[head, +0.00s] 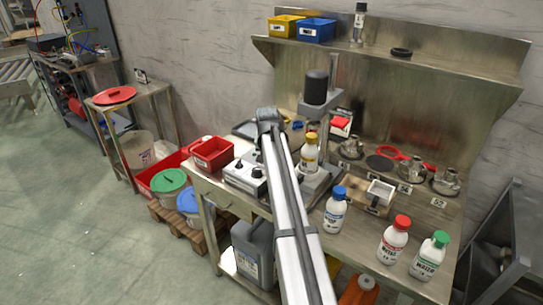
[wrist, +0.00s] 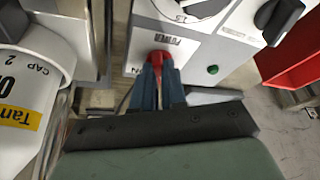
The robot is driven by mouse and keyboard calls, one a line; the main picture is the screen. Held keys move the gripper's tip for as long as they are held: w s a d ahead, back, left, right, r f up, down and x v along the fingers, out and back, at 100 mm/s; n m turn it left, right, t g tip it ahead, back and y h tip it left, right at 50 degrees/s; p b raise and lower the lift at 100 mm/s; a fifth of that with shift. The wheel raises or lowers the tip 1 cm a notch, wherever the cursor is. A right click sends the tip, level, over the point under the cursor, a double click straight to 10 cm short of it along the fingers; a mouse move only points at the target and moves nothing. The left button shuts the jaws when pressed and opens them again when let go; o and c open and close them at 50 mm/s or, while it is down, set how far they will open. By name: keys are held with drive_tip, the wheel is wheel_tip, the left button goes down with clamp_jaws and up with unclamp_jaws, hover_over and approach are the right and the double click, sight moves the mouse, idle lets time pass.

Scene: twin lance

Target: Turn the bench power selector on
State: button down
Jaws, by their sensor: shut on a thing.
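The bench power selector is a small red knob (wrist: 160,57) under a "POWER" label on the front of a light grey control box (wrist: 133,50). In the wrist view, my gripper (wrist: 161,72) is shut on the red knob, its blue-grey fingers on either side. The fingers hide part of the knob, so its exact angle is unclear. A small green button or lamp (wrist: 212,69) sits to the right of the knob. In the head view, the control box (head: 244,177) stands at the bench's left front; my arm hides the gripper and the red knob.
A bottle with a yellow label (wrist: 22,95) stands close on the left in the wrist view. A black knob (wrist: 283,14) and a red bin (wrist: 292,50) are at the right. Several capped bottles, including a blue-capped one (head: 335,212), stand along the bench.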

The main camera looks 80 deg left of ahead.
drive_tip(key=m+t, duration=0.1)
drive_tip(key=m, duration=0.2)
drive_tip(key=m+t+h, duration=0.1)
drive_tip(key=m, duration=0.2)
drive_tip(key=shift+s+a, duration=0.2)
drive_tip(key=m+h, duration=0.1)
drive_tip(key=m, duration=0.1)
drive_tip(key=m+t+h, duration=0.1)
drive_tip(key=m, duration=0.2)
drive_tip(key=shift+s+a, duration=0.1)
drive_tip(key=shift+a, duration=0.05)
drive_tip(key=shift+m, duration=0.4)
drive_tip(key=c, duration=1.2)
unclamp_jaws()
